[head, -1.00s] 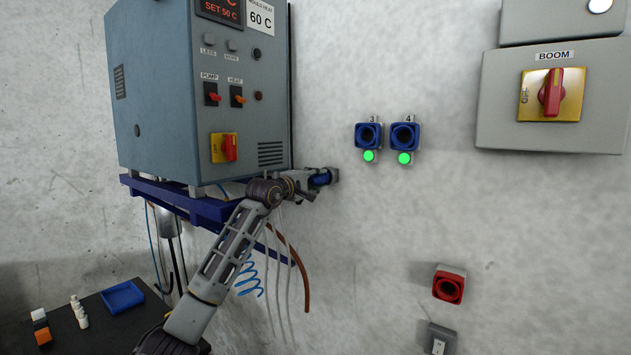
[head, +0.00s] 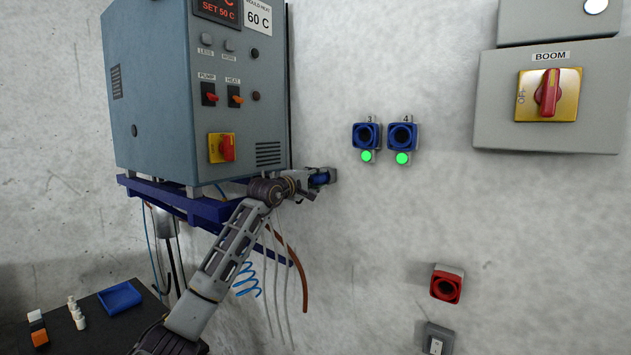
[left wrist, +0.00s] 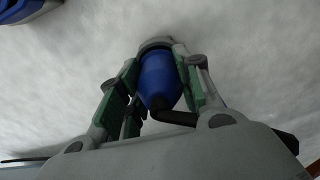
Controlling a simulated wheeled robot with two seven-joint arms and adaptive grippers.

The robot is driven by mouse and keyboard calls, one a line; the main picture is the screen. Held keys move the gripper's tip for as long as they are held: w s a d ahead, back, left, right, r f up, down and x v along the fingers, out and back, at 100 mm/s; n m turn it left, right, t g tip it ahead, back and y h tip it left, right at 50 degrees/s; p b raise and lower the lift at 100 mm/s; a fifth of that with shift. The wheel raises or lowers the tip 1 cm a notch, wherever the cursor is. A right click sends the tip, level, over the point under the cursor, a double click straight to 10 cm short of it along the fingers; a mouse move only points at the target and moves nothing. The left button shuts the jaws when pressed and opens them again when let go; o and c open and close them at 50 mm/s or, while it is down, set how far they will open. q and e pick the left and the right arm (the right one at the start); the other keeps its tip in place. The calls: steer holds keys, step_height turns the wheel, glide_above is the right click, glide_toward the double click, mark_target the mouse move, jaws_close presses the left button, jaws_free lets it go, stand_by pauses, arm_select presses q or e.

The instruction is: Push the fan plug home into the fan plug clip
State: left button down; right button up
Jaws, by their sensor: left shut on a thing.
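My left gripper (head: 318,178) is at the wall, right of the blue shelf, with its arm coming up from below. In the left wrist view, my left gripper (left wrist: 158,95) is shut on the blue fan plug (left wrist: 159,78), its fingers on both sides. A black cable bends away from the plug's near end. The plug's far end meets the grey fan plug clip (left wrist: 155,43) on the wall; how deep it sits is hidden. In the head view the plug (head: 320,179) shows as a small blue patch between the fingers. My right gripper is not in view.
A grey heater cabinet (head: 155,100) stands on a blue shelf (head: 200,208) just left of the gripper. Hoses and cables hang below. Blue sockets (head: 367,136) and a red socket (head: 446,284) are on the wall at right. The wall between is clear.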

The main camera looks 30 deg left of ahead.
arm_select(q)
steer(key=shift+w+r, duration=0.1)
steer(key=shift+w, duration=0.15)
stand_by(0.3)
steer(key=c, duration=1.4)
jaws_free()
steer(key=o, duration=0.5)
steer(key=shift+w, duration=0.15)
steer(key=shift+s, duration=0.2)
steer(key=shift+s+a, duration=0.1)
steer(key=shift+s, duration=0.35)
steer(key=shift+s+a, duration=0.2)
steer(key=shift+s, duration=2.5)
steer(key=shift+s+a, duration=0.15)
steer(key=shift+s, duration=2.55)
steer(key=shift+d, duration=0.1)
